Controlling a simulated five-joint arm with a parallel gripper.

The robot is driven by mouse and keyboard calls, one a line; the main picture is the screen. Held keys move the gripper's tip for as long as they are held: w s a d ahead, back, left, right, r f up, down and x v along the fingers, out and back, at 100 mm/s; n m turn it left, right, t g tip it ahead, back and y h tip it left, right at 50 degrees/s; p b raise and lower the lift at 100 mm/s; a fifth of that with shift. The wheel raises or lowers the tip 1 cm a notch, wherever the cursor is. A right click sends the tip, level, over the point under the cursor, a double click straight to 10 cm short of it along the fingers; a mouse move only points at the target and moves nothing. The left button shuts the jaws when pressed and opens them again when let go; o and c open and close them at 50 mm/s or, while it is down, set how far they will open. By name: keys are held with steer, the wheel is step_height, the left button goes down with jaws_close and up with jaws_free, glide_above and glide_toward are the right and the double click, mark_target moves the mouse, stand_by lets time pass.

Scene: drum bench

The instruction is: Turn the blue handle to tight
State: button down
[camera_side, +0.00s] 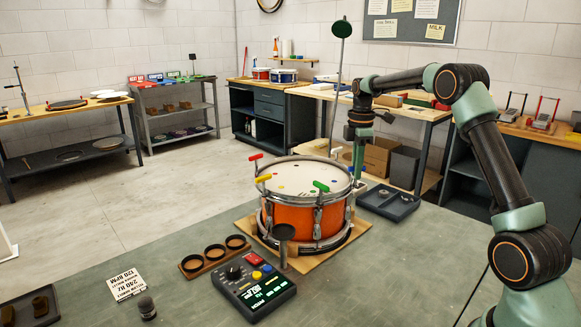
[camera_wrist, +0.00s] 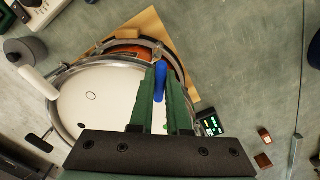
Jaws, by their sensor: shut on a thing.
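The orange snare drum (camera_side: 291,217) stands on a wooden board on the bench, with a white head and metal hoop. Red (camera_side: 256,157), yellow (camera_side: 263,178) and green (camera_side: 321,186) handles sit around its rim in the side view. The blue handle (camera_wrist: 160,82) shows in the wrist view between the green fingers, at the drum's rim. My gripper (camera_side: 358,172) reaches down at the drum's right rim; in the wrist view my gripper (camera_wrist: 162,88) is shut on the blue handle. My fingers mostly hide the blue handle in the side view.
A control box with a lit display (camera_side: 254,285) stands in front of the drum. A wooden holder with round cups (camera_side: 214,256) is to its left. A dark tray (camera_side: 388,203) lies right of the drum. A white handle (camera_wrist: 38,84) sits on the rim in the wrist view.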

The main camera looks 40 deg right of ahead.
steer(key=m, duration=0.6)
steer(key=shift+r+m, duration=0.1)
steer(key=shift+m, duration=0.2)
steer(key=m, duration=1)
steer(key=shift+m, duration=0.4)
steer(key=m, duration=1.1)
steer(key=shift+m, duration=0.4)
steer(key=m, duration=1)
steer(key=shift+r+m, duration=0.1)
steer(key=shift+m, duration=0.3)
steer(key=m, duration=0.5)
steer(key=shift+m, duration=0.3)
